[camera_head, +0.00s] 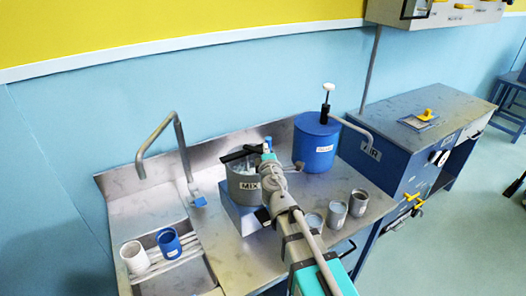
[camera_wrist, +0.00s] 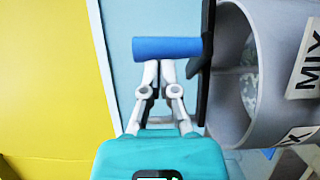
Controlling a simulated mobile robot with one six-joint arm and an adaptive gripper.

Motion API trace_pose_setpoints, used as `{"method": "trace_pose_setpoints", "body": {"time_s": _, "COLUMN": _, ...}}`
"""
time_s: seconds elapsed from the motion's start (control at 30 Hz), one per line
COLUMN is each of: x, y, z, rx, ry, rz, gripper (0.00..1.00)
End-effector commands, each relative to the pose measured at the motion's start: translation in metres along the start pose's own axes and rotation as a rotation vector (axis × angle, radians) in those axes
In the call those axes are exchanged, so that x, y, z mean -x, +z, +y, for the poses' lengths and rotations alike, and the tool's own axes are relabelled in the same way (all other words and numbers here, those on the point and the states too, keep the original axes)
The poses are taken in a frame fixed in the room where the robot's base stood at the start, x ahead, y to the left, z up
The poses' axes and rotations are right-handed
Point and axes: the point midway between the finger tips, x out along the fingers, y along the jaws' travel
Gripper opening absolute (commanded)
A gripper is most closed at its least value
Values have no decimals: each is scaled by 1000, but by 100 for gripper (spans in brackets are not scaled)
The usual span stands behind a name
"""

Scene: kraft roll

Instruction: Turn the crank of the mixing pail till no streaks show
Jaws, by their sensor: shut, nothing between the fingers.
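The grey mixing pail (camera_head: 243,184), labelled MIX, stands on a blue base on the steel counter. A black crank bar (camera_head: 236,155) lies across its top. In the wrist view the pail (camera_wrist: 226,95) fills the right side, with the black bar (camera_wrist: 206,60) along its rim. Mottled pale and grey patches (camera_wrist: 249,92) show inside it. The crank's blue handle (camera_wrist: 165,48) sticks out just beyond my fingertips. My gripper (camera_wrist: 160,68) is shut and empty, its tips at the handle; I cannot tell whether they touch it. In the head view my gripper (camera_head: 268,163) is beside the pail's rim.
A blue pump drum (camera_head: 315,143) stands behind right of the pail. Several grey cups (camera_head: 337,214) stand right of my arm. A sink (camera_head: 166,262) at the left holds a white mug (camera_head: 135,257) and a blue mug (camera_head: 169,243). A tap (camera_head: 180,150) rises behind it.

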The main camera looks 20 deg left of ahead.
Motion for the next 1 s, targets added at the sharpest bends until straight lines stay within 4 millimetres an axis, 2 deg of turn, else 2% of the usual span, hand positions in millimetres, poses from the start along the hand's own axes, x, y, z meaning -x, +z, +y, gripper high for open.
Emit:
{"method": "trace_pose_setpoints", "body": {"time_s": 0.47, "x": -8, "y": 9, "z": 0, "rx": 0, "ry": 0, "rz": -5, "gripper": 0}}
{"method": "trace_pose_setpoints", "body": {"time_s": 1.0, "x": -19, "y": 21, "z": 0, "rx": 0, "ry": 0, "rz": 270, "gripper": 0}}
